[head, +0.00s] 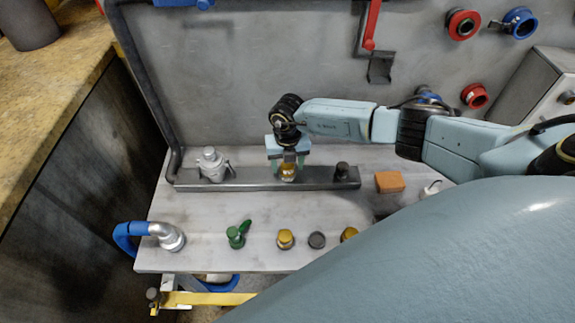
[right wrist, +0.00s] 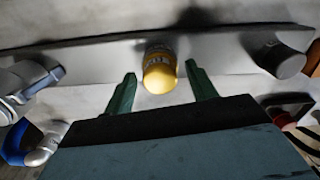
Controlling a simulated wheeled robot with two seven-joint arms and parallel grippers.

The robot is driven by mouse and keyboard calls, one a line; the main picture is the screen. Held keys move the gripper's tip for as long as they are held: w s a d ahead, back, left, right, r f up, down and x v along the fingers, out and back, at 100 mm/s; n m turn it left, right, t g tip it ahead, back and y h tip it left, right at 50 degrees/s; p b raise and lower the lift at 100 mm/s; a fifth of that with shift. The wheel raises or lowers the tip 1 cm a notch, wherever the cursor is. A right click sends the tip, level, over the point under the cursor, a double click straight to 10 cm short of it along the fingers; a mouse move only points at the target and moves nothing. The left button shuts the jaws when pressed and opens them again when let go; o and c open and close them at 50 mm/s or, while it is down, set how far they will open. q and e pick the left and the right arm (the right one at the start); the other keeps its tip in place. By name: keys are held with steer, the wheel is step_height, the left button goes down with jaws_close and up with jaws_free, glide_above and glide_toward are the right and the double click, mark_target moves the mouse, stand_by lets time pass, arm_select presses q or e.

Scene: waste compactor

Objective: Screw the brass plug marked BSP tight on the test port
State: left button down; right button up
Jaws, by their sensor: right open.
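A brass plug (head: 288,172) is at the middle of the dark metal rail (head: 240,182), between a silver fitting and a dark knob. It also shows in the right wrist view (right wrist: 160,72), with dark marks that I cannot read. The port under it is hidden, and I cannot tell how far it is screwed in. My right gripper (head: 288,163) is above the rail, pointing down over the plug. Its green fingers (right wrist: 162,90) are open, one on each side of the plug, with gaps between. My left gripper is not in view.
The silver fitting (head: 212,164) and dark knob (head: 342,172) flank the plug. In front lie a green valve (head: 236,236), two other brass pieces (head: 285,239) (head: 349,233) and a dark disc (head: 317,240). An orange block (head: 390,182) is at right. A grey wall (head: 240,70) stands behind.

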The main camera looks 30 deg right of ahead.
steer(key=shift+n, duration=0.6)
steer(key=n+b, duration=0.2)
steer(key=n, duration=0.1)
steer(key=shift+f, duration=0.1)
steer(key=shift+n, duration=1.1)
steer(key=shift+c, duration=0.4)
steer(key=c, duration=1)
steer(key=m, duration=0.1)
steer(key=m+p, duration=0.1)
steer(key=m, duration=0.1)
steer(key=shift+r, duration=0.25)
steer(key=shift+m+p, duration=0.5)
steer(key=shift+m, duration=0.3)
steer(key=shift+f+m, duration=0.15)
steer(key=shift+m, duration=0.25)
